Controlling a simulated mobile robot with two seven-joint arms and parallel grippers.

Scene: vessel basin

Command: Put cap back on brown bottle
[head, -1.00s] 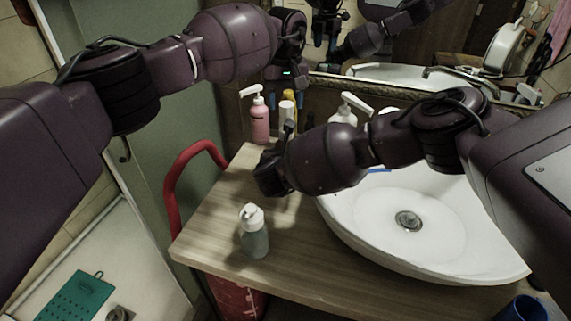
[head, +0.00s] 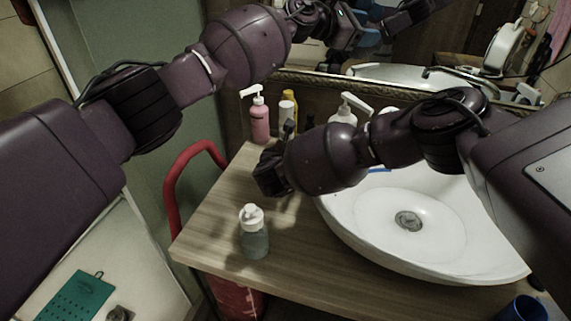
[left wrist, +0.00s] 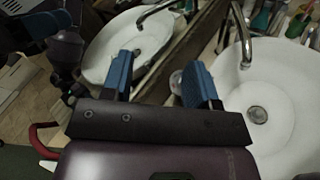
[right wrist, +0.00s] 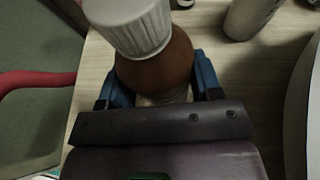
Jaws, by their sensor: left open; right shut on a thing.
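The brown bottle (right wrist: 155,68) stands between the blue fingers of my right gripper (right wrist: 160,82), which is shut on it. The white ribbed cap (right wrist: 132,22) is on top of the bottle in the right wrist view; I cannot tell how firmly it sits. In the head view my right wrist (head: 300,160) hides the bottle. My left gripper (left wrist: 157,75) is open and empty in the left wrist view, high up near the mirror, away from the bottle.
The white basin (head: 350,220) is right of the wooden counter (head: 205,225). A clear pump bottle (head: 254,240) stands at the front. A pink pump bottle (head: 260,120) and a yellow bottle (head: 290,97) stand at the back. A red rail (head: 170,185) is at left.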

